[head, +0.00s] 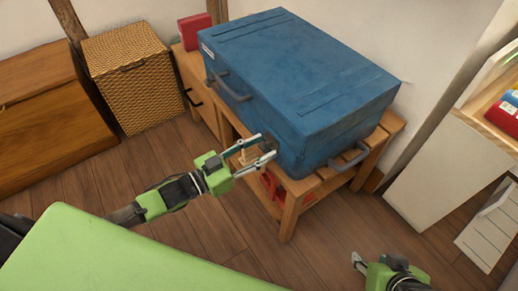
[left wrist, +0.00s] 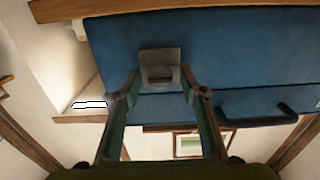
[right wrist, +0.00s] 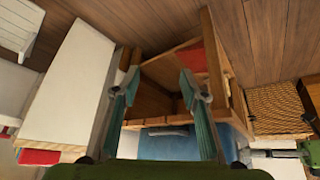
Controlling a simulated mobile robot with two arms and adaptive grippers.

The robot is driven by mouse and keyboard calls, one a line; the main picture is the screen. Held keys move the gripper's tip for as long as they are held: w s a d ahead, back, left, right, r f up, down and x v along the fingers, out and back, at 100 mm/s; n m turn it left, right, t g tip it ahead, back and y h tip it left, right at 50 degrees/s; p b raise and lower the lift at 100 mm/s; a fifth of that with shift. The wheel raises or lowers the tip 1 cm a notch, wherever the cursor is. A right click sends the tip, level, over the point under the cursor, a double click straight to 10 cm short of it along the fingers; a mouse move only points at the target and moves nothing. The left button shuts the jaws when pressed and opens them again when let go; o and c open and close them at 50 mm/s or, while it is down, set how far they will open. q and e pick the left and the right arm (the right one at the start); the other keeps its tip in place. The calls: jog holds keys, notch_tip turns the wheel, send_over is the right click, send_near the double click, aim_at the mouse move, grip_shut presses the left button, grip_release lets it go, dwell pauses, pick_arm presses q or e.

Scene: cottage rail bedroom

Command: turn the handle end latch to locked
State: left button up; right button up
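A large blue case (head: 300,75) lies on a low wooden bench. A grey metal latch plate (left wrist: 160,57) with a small turn piece (left wrist: 160,74) is on the case side, clear in the left wrist view. In the head view the latch is mostly hidden behind my left gripper. My left gripper (head: 257,149) is open, its fingers on either side of the latch piece and not visibly closed on it. My right gripper (head: 362,264) is low at the bottom right, away from the case; the right wrist view shows its fingers (right wrist: 161,82) apart and empty.
The case has a handle (head: 233,89) on its long side and another handle (head: 349,158) on its right end. The wooden bench (head: 290,213) has red items beneath. A wicker basket (head: 130,85) and a wooden chest (head: 45,120) stand left; white shelving is right.

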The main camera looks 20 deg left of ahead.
pick_arm(q)
jog(key=c, duration=1.1)
